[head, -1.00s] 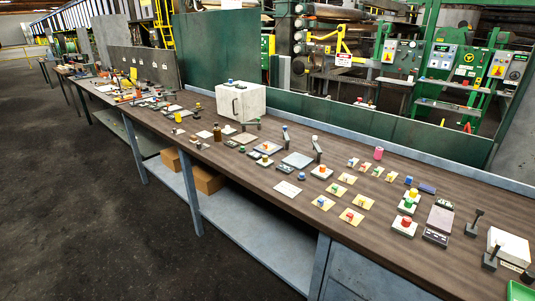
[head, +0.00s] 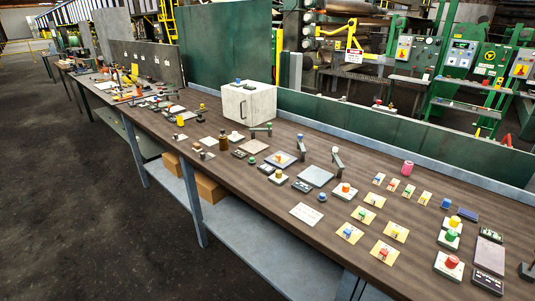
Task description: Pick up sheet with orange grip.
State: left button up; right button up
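Several small pale-yellow sheets with coloured grips lie flat on the brown bench top (head: 270,215), right of the middle in the head view. The front sheet (head: 378,256) has a red-orange grip. The sheet behind it to the right (head: 403,237) also has a grip that looks orange. The sheet to the left (head: 342,239) has a blue grip. The grips are too small to tell which one is truly orange. Neither of my grippers is in view.
A white box (head: 237,104) stands at the back of the bench. Blocks with red (head: 453,261), green and yellow knobs stand to the right. A white card (head: 305,214) lies to the left. The floor (head: 90,220) in front is clear.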

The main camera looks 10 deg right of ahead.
aim_at(281, 158)
jog(key=z, duration=0.45)
jog(key=i, duration=0.65)
jog(key=z, duration=0.65)
